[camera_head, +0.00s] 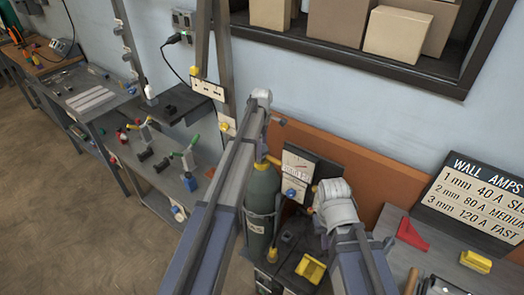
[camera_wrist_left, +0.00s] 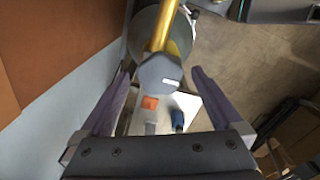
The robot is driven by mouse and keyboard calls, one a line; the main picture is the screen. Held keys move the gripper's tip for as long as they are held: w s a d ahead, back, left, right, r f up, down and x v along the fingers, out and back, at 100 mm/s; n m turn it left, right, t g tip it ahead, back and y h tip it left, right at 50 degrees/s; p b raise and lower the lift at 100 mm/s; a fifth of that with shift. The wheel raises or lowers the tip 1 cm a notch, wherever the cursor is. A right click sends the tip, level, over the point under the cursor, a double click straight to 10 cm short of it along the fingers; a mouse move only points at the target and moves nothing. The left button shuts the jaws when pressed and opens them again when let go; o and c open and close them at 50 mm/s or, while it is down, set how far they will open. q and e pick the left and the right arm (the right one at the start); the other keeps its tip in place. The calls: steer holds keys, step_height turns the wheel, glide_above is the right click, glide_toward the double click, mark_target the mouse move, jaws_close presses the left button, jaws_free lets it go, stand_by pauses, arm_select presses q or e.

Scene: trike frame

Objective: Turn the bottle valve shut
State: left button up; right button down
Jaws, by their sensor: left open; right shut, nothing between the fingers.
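The green gas bottle (camera_head: 262,190) stands upright in the head view, partly hidden behind my left arm. Brass fittings show at its top. In the left wrist view, a grey faceted knob (camera_wrist_left: 158,75), seemingly the bottle valve, sits between the spread fingers of my open left gripper (camera_wrist_left: 160,90). A brass pipe (camera_wrist_left: 164,28) runs up from it. I see gaps between knob and fingers. The left fingertips are hidden in the head view. The white wrist of my right arm is right of the bottle; my right gripper is shut and empty, its fingers hard to make out.
A panel with a gauge (camera_head: 298,165) and blue knob stands right of the bottle. A yellow block (camera_head: 310,268) is low in front. A bench with a red piece (camera_head: 411,233) and the amps sign (camera_head: 480,198) lies right. Tool-covered benches (camera_head: 95,100) stand left, with open floor before them.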

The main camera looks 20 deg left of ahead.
arm_select(q)
steer(key=c, duration=1.3)
steer(key=shift+c, duration=0.2)
